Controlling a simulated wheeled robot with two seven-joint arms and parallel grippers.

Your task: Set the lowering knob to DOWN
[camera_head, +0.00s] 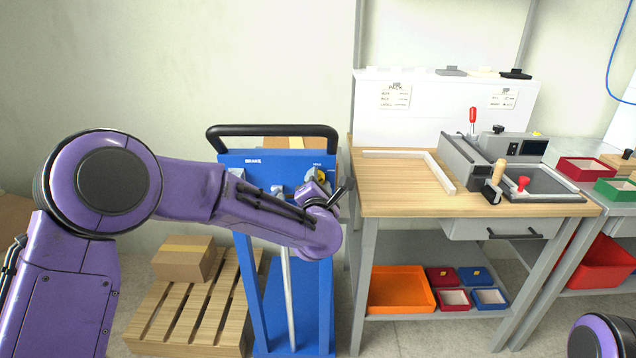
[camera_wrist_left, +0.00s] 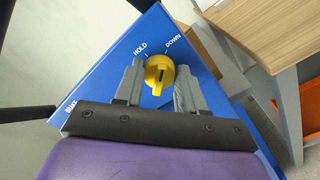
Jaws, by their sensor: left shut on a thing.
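The yellow lowering knob (camera_wrist_left: 158,76) sits on a blue panel (camera_wrist_left: 110,72) under the white labels HOLD (camera_wrist_left: 140,48) and DOWN (camera_wrist_left: 173,42). A dark slot runs along the knob's grip; I cannot tell exactly which label it points to. My left gripper (camera_wrist_left: 159,84) is shut on the knob, one grey finger on each side. In the head view the knob (camera_head: 318,174) shows at the panel's upper right, partly hidden by my left gripper (camera_head: 326,187). My right gripper is out of view.
The blue lift has a black handle bar (camera_head: 270,130) above the panel. A wooden workbench (camera_head: 400,185) stands close on the right. A pallet (camera_head: 190,312) with a cardboard box (camera_head: 184,258) lies to the left, behind my left arm.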

